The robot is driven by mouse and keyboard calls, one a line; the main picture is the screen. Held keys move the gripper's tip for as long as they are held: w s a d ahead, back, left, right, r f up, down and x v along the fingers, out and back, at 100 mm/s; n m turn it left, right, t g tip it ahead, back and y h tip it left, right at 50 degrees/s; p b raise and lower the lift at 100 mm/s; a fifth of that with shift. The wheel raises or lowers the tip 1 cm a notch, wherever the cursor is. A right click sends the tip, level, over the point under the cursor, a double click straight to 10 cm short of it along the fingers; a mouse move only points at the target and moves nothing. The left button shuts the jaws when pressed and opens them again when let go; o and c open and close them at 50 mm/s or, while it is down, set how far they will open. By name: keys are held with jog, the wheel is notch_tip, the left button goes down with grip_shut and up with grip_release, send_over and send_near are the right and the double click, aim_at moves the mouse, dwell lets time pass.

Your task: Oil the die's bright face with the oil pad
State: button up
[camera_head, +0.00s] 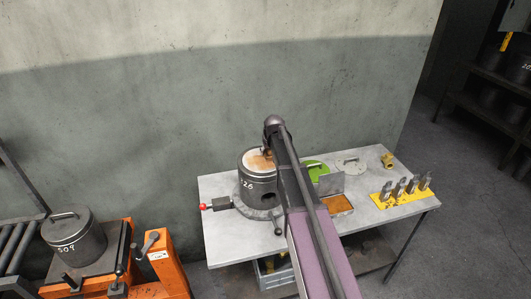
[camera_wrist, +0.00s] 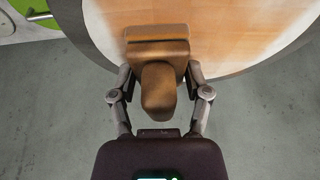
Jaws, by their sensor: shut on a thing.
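The die (camera_head: 257,188) is a dark grey cylinder with white markings, standing on the table in a grey clamp-like holder. Its round top face (camera_head: 252,162) shows orange-tan staining around a paler patch. In the wrist view the face (camera_wrist: 225,35) is tan with pale streaks inside a grey rim. My gripper (camera_wrist: 160,85) is shut on the brown oil pad (camera_wrist: 157,48), a block with a stubby grip, held over the face near its rim. I cannot tell whether pad and face touch. In the head view my arm mostly hides the gripper and pad.
On the table (camera_head: 375,216) are a green lid (camera_head: 316,171), a grey lid (camera_head: 350,164), an amber-filled tray (camera_head: 338,204), a yellow fitting (camera_head: 388,160) and a yellow rack (camera_head: 383,198) with several grey pieces. A second cylinder (camera_head: 75,240) sits on an orange lift at left.

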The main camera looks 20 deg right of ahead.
jog(key=shift+d, duration=0.2)
jog(key=shift+d, duration=1.45)
jog(key=shift+w, duration=0.2)
jog(key=shift+w, duration=0.85)
jog(key=shift+a, duration=0.1)
jog(key=shift+a, duration=1.55)
jog(key=shift+a, duration=0.1)
jog(key=shift+a, duration=1.5)
